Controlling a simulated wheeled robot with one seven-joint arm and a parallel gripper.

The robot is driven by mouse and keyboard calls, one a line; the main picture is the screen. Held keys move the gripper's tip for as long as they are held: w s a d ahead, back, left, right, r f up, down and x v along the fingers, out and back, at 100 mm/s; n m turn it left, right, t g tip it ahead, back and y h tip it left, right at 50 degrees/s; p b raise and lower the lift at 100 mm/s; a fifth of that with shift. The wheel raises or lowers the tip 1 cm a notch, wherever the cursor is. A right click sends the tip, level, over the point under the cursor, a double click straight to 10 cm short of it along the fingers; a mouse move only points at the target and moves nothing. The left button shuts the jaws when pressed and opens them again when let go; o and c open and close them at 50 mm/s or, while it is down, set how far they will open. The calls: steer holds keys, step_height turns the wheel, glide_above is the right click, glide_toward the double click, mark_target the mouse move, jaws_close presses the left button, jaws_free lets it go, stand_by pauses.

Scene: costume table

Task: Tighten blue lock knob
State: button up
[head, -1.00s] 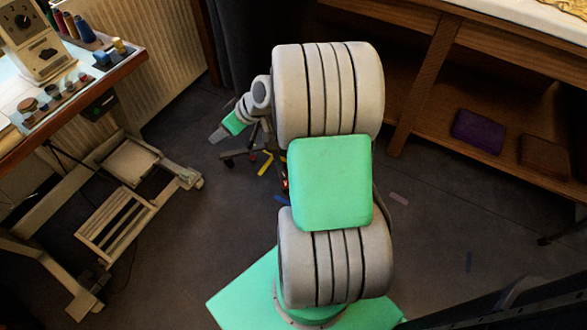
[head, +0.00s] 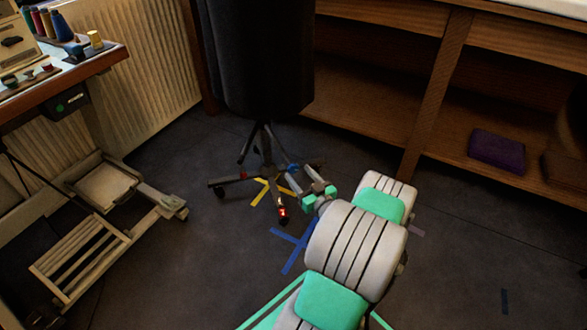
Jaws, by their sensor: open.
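A dark dress form (head: 256,55) stands on a black wheeled tripod base (head: 266,158) in the head view. A small blue part (head: 293,168), which looks like the blue lock knob, shows at the base's right leg; it is too small to make out its shape. My gripper (head: 302,178) is open, low over the floor at the right of the base. Its fingers point up and left, close to the blue part; I cannot tell whether they touch it. Nothing shows between the fingers.
Blue tape (head: 293,243) and yellow tape (head: 262,191) cross the floor by the base. A red-lit part (head: 283,212) sits on the near leg. A wooden shelf unit (head: 432,95) with a purple box (head: 497,149) stands at right, a treadle table (head: 95,225) at left.

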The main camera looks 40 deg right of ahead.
mark_target(294, 169)
steer(key=w, duration=0.3)
steer(key=shift+w+d+f+b, duration=0.2)
steer(key=shift+w+d+b, duration=0.05)
steer(key=shift+b, duration=0.15)
steer(key=shift+w+d+r, duration=0.15)
steer(key=shift+w, duration=0.25)
steer(key=shift+c, duration=0.6)
jaws_close()
